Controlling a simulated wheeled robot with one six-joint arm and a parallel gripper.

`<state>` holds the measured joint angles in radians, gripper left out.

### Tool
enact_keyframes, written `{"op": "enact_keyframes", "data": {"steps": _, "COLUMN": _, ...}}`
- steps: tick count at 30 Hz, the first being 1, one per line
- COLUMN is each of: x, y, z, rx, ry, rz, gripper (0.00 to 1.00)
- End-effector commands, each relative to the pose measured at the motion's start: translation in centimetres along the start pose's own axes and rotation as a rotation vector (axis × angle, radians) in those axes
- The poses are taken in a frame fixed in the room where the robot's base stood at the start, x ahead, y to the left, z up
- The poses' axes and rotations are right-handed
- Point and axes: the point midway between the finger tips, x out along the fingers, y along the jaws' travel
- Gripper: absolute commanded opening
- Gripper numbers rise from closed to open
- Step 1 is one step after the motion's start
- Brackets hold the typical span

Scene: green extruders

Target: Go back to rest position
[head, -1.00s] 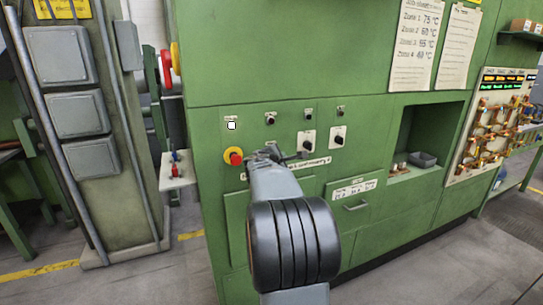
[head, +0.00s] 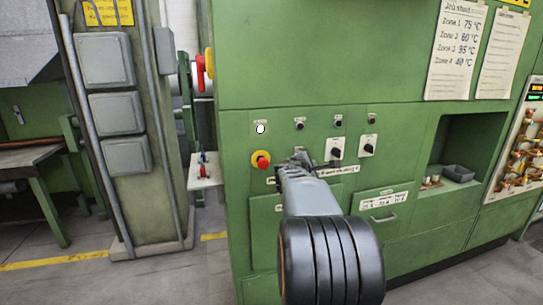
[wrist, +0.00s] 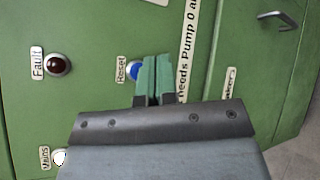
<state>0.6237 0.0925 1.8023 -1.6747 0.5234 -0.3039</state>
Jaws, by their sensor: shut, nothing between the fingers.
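My gripper (head: 300,158) is in front of the green control panel (head: 235,200) in the head view, with my arm stretched out toward it. In the wrist view my gripper (wrist: 154,66) shows two green fingers pressed together, with nothing between them. The fingertips overlap part of a blue Reset button (wrist: 133,71) in the picture. I cannot tell whether they touch it. A dark red Fault lamp (wrist: 57,64) and a white Mains lamp (wrist: 60,158) are to the left of the fingers. The white lamp also shows in the head view (head: 261,129).
A drawer handle (head: 384,218) is lower right. A recess (head: 462,190) holds a grey box. A grey-green column (head: 150,205) is left. Open floor shows at lower left.

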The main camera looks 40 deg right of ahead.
Motion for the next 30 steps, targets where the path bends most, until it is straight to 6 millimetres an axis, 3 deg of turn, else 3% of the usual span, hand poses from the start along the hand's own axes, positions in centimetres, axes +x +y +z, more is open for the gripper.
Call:
{"op": "enact_keyframes", "data": {"steps": 9, "x": 0.0, "y": -0.4, "z": 0.2, "rx": 0.053, "ry": -0.014, "rz": -0.02, "gripper": 0.0}}
{"op": "enact_keyframes", "data": {"steps": 11, "x": 0.0, "y": -1.6, "z": 0.1, "rx": 0.115, "ry": -0.02, "rz": -0.066, "gripper": 0.0}}
{"op": "enact_keyframes", "data": {"steps": 15, "x": -1.6, "y": -7.2, "z": -1.0, "rx": 0.36, "ry": -0.04, "rz": -0.273, "gripper": 0.0}}
{"op": "enact_keyframes", "data": {"steps": 17, "x": -3.9, "y": -9.2, "z": -2.0, "rx": 0.491, "ry": -0.039, "rz": -0.38, "gripper": 0.0}}
{"op": "enact_keyframes", "data": {"steps": 20, "x": -9.1, "y": -12.0, "z": -4.6, "rx": 0.702, "ry": -0.023, "rz": -0.574, "gripper": 0.0}}
{"op": "enact_keyframes", "data": {"steps": 25, "x": -20.1, "y": -15.3, "z": -9.1, "rx": 0.963, "ry": 0.036, "rz": -0.913, "gripper": 0.0}}
{"op": "enact_keyframes", "data": {"steps": 30, "x": -29.9, "y": -17.0, "z": -11.7, "rx": 1.069, "ry": 0.128, "rz": -1.179, "gripper": 0.0}}
